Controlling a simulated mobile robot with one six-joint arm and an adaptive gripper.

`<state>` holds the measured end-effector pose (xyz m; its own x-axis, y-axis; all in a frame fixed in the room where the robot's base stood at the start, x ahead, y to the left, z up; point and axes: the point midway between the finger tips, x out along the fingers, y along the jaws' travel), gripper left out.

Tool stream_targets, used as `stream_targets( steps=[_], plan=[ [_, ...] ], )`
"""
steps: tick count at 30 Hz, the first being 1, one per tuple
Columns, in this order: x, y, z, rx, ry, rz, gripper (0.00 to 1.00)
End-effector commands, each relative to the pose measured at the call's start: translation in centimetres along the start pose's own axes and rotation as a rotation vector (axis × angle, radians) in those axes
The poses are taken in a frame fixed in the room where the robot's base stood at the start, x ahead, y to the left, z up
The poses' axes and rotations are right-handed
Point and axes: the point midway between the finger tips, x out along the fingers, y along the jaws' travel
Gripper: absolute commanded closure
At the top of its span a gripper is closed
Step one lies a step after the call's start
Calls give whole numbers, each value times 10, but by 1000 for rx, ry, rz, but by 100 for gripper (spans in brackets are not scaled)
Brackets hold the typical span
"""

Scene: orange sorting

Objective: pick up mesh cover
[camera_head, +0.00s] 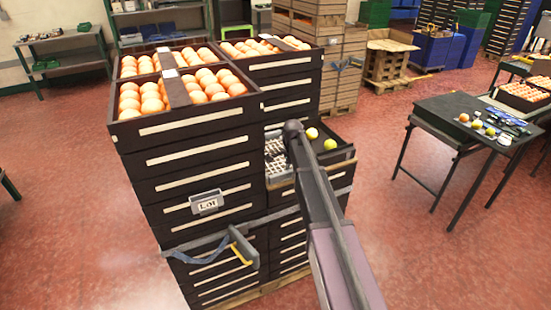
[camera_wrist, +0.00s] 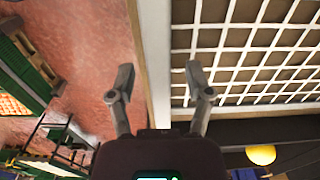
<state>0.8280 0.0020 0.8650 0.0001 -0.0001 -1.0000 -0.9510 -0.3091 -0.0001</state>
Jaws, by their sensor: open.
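The mesh cover (camera_head: 276,148) is a pale lattice at the left of an open dark tray in the lower stack. In the wrist view, its white grid (camera_wrist: 262,38) fills the upper right, with a pale border along its left side. My gripper (camera_wrist: 159,77) is open and empty. Its fingers stand on either side of the pale border, the right one over the grid's edge and the left one over the floor side. I cannot tell whether either finger touches it. In the head view my arm hides the gripper and part of the cover.
A yellow-green fruit (camera_head: 330,144) and a pale one (camera_head: 312,133) lie in the open tray (camera_head: 341,157). A taller stack of dark crates (camera_head: 190,158) with oranges on top stands close at the left. A dark table (camera_head: 440,108) with small items stands at the right, with free floor between.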

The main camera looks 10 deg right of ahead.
Motion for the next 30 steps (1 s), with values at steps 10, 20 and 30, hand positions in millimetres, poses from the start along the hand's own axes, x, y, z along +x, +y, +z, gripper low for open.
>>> stream_targets(
  steps=[10,20,30],
  plan=[
    [0,0,0,0,0,0,34],
    [0,0,0,0,0,0,100],
    [0,0,0,0,0,-1,100]
  ],
)
